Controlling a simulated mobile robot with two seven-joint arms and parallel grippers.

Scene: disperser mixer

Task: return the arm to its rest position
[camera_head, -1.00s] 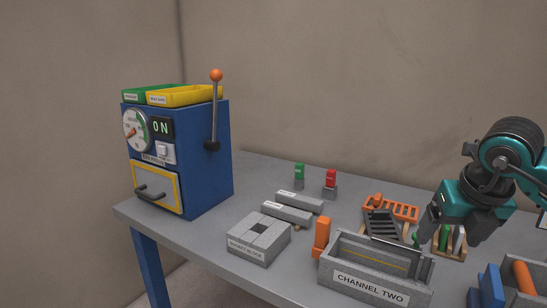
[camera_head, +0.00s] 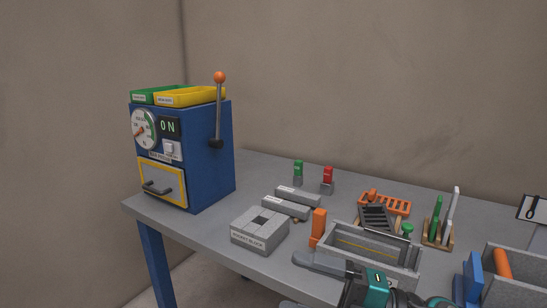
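My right gripper (camera_head: 293,281) is at the bottom edge, low in front of the grey channel tray (camera_head: 413,272). Its teal wrist (camera_head: 371,290) shows at the bottom, and its two dark fingers point left, spread apart with nothing seen between them. Part of the lower finger and most of the arm are cut off by the frame. The gripper covers the front of the tray, where its label was. My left gripper is not in view.
A blue machine (camera_head: 208,160) with an upright orange-knobbed lever (camera_head: 218,110) and a display reading ON stands at left. A grey slotted block (camera_head: 260,238), an orange block (camera_head: 318,227), a small rack (camera_head: 438,236) and a grey bin (camera_head: 520,262) sit on the table (camera_head: 190,222).

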